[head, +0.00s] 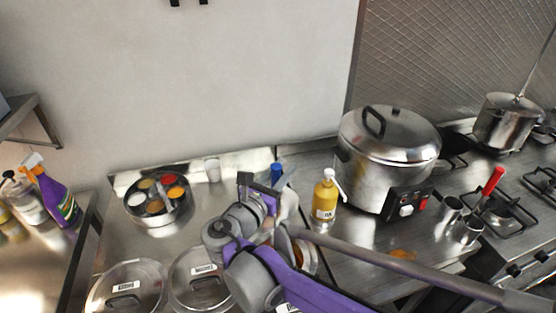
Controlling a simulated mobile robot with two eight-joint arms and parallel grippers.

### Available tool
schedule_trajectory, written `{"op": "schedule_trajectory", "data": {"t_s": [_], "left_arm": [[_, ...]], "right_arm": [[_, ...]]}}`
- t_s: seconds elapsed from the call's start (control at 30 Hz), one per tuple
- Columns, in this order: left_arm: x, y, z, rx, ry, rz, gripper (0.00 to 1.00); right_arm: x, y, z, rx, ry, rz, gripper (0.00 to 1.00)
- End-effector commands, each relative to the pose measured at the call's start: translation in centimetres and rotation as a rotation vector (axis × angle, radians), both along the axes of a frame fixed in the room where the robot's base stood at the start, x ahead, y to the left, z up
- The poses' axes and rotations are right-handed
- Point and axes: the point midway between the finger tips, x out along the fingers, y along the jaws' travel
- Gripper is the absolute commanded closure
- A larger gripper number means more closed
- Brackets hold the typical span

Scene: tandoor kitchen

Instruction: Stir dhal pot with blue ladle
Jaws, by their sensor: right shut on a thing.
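My right gripper (257,192) reaches over the counter from the lower right, with its purple arm in front of much of the area below it. A blue handle end, which I take as the blue ladle (277,173), stands up at the gripper, and the gripper is shut on it. The ladle's lower part is hidden or hard to make out. An open round pot, probably the dhal pot (307,258), shows only in part behind the arm. Its contents and the ladle's bowl cannot be seen clearly. My left gripper is not in view.
Two lidded pots, left (125,286) and right (200,278), stand left of the arm. A spice tin (146,219) sits behind them. A yellow bottle (325,198) and a large steel cooker (383,160) stand to the right. A steel pot (505,122) sits farther right.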

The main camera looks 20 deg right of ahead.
Motion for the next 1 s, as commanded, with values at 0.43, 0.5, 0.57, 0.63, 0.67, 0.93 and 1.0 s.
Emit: {"op": "schedule_trajectory", "data": {"t_s": [0.43, 0.5, 0.57, 0.63, 0.67, 0.93, 1.0], "left_arm": [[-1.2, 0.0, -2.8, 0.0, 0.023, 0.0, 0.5], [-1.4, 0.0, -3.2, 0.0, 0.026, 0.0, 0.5], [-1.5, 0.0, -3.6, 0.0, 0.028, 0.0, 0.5], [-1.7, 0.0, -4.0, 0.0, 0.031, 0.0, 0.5], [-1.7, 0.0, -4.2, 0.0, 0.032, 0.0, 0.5], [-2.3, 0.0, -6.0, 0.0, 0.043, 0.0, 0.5], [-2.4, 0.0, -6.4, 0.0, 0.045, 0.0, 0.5]], "right_arm": [[-0.1, 0.0, -3.5, 0.0, 0.003, 0.0, 1.0], [0.0, 0.0, -4.1, 0.0, 0.003, 0.0, 1.0], [0.0, 0.0, -4.6, 0.0, 0.003, 0.0, 1.0], [0.0, 0.0, -5.1, -0.001, 0.002, 0.0, 1.0], [0.0, 0.0, -5.4, -0.001, 0.002, 0.0, 1.0], [0.0, 0.0, -7.5, 0.0, 0.001, 0.0, 1.0], [0.0, 0.0, -8.0, -0.001, 0.001, 0.0, 1.0]]}}
